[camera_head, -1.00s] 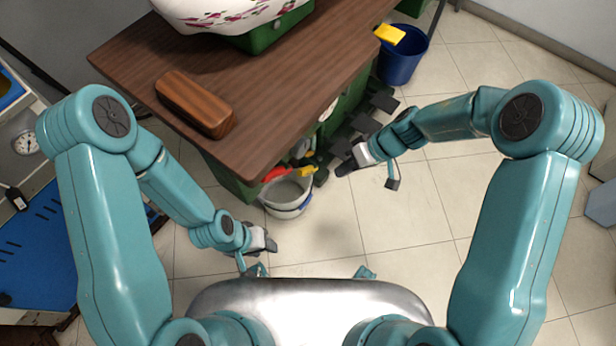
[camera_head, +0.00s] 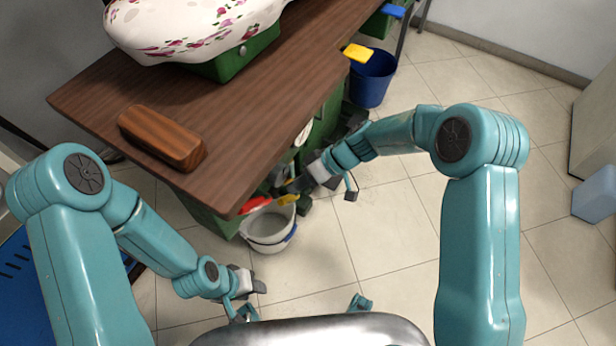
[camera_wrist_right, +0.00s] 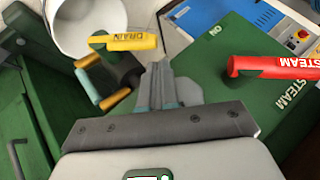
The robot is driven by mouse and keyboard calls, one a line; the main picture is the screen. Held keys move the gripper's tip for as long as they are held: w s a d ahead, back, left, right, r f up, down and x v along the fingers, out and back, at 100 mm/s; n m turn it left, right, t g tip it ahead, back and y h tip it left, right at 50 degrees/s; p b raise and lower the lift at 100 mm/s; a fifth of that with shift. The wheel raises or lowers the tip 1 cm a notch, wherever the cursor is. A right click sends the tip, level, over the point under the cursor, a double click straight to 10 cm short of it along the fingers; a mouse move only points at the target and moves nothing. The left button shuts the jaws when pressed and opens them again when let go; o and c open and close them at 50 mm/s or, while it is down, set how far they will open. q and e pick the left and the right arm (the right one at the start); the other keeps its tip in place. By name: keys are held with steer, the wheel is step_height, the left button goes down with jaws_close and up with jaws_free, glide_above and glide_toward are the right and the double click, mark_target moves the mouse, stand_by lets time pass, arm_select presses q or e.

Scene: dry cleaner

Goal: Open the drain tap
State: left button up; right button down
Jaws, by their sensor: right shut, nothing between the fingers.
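The drain tap has a yellow handle (camera_wrist_right: 128,42) marked DRAIN. In the right wrist view it lies crosswise, just ahead and left of my right gripper's tips (camera_wrist_right: 158,68). In the head view the yellow handle (camera_head: 288,199) shows above a pale bucket, under the table edge, with my right gripper (camera_head: 288,187) close by it. That gripper is shut and empty; I cannot tell whether it touches the handle. My left gripper (camera_head: 254,286) is low, front of the bucket, away from the tap; its jaws are unclear.
A red STEAM handle (camera_wrist_right: 275,67) sits right of the drain handle. The pale bucket (camera_head: 268,246) stands below the taps. A brown table (camera_head: 235,110) overhangs them, bearing a wooden block (camera_head: 160,137). A blue bucket (camera_head: 370,82) stands behind.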

mark_target(288, 201)
arm_select(q)
steer(key=shift+f, duration=0.25)
arm_select(e)
steer(key=shift+x, duration=1.75)
arm_select(q)
steer(key=shift+f, duration=0.15)
arm_select(e)
steer(key=shift+f, duration=0.1)
